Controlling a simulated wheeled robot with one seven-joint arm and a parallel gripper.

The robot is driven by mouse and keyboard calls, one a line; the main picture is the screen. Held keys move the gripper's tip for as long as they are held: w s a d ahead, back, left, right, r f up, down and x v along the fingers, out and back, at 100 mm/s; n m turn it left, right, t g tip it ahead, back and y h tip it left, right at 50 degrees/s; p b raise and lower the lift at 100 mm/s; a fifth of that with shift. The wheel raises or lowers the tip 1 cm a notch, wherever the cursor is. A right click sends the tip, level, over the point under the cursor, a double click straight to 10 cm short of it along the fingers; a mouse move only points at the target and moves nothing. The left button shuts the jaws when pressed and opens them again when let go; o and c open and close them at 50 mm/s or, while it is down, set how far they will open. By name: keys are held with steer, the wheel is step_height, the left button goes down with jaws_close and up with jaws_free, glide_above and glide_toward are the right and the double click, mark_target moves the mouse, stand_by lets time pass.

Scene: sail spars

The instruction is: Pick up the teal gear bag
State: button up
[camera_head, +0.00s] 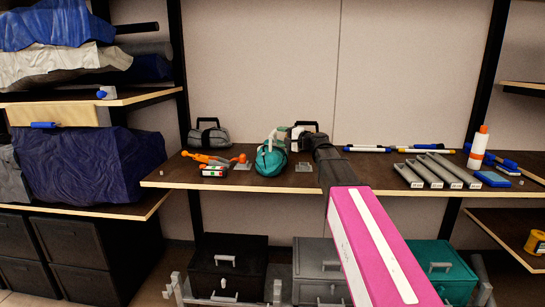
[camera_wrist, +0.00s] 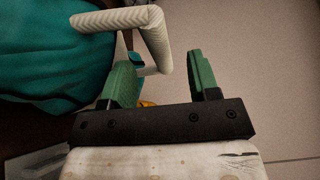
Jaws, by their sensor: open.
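The teal gear bag (camera_head: 270,161) sits on the middle shelf, with its rounded end towards me. In the wrist view its teal cloth (camera_wrist: 45,65) fills the left side. Its pale ribbed handle (camera_wrist: 112,19) stands off the cloth and bends down towards the gap between my fingers. My gripper (camera_wrist: 164,68) is open, with one green finger on each side of the handle's lower end in the picture. I cannot tell whether a finger touches it. In the head view my wrist is just right of the bag, and the fingers are small and partly hidden.
A grey bag (camera_head: 209,137) stands behind left on the shelf (camera_head: 230,183). An orange tool (camera_head: 208,158) and a small red-white-green item (camera_head: 214,171) lie left of the teal bag. Another dark handle (camera_head: 305,124) shows behind my wrist. Grey bars (camera_head: 425,172) lie to the right.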

steer(key=x, duration=0.5)
steer(key=shift+w, duration=0.6)
jaws_close()
